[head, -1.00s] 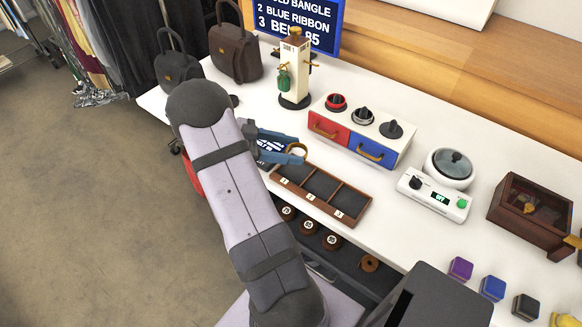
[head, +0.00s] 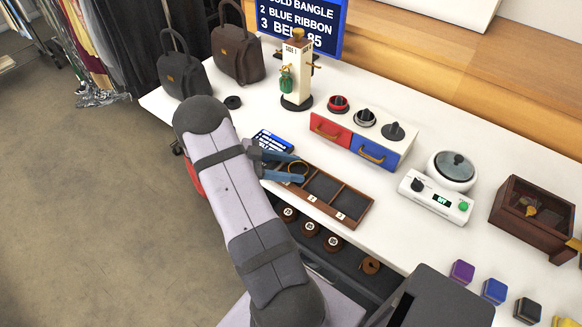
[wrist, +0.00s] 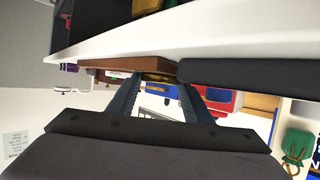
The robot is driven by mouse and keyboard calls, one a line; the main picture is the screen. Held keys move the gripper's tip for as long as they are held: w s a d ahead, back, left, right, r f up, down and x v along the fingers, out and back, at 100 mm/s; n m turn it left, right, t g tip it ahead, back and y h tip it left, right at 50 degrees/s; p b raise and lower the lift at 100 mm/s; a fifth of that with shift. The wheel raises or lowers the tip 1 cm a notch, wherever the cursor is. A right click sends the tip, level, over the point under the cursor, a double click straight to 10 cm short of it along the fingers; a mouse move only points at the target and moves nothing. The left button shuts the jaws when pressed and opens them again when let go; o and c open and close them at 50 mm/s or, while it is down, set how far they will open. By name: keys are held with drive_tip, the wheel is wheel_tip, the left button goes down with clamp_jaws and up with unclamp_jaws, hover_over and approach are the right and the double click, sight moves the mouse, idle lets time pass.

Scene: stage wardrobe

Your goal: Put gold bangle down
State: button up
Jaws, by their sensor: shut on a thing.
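The gold bangle (head: 297,169) is in the head view, between the blue fingertips of my gripper (head: 299,171). My gripper is shut on it at the left end of the brown tray (head: 327,209). The tray has three dark compartments, with tags 1, 2 and 3 along its front edge. The bangle is over or in the compartment tagged 1; I cannot tell whether it touches the tray floor. In the wrist view, the fingers of my gripper (wrist: 160,88) reach toward the tray's brown edge (wrist: 124,64), and the bangle is hard to make out.
A blue card (head: 273,141) lies behind the gripper. A red and blue drawer box (head: 352,135) and a white post (head: 297,70) stand behind the tray. A scale (head: 436,199) is to the right. Several brown spools (head: 310,228) sit below the table's front edge.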

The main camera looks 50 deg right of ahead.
drive_tip(key=shift+f, duration=0.1)
drive_tip(key=shift+f, duration=0.1)
drive_tip(key=o, duration=0.7)
drive_tip(key=shift+o, duration=0.2)
drive_tip(key=shift+r, duration=0.25)
drive_tip(key=b+v, duration=0.1)
drive_tip(key=v, duration=1.1)
drive_tip(key=shift+b, duration=0.3)
drive_tip(key=shift+f, duration=0.15)
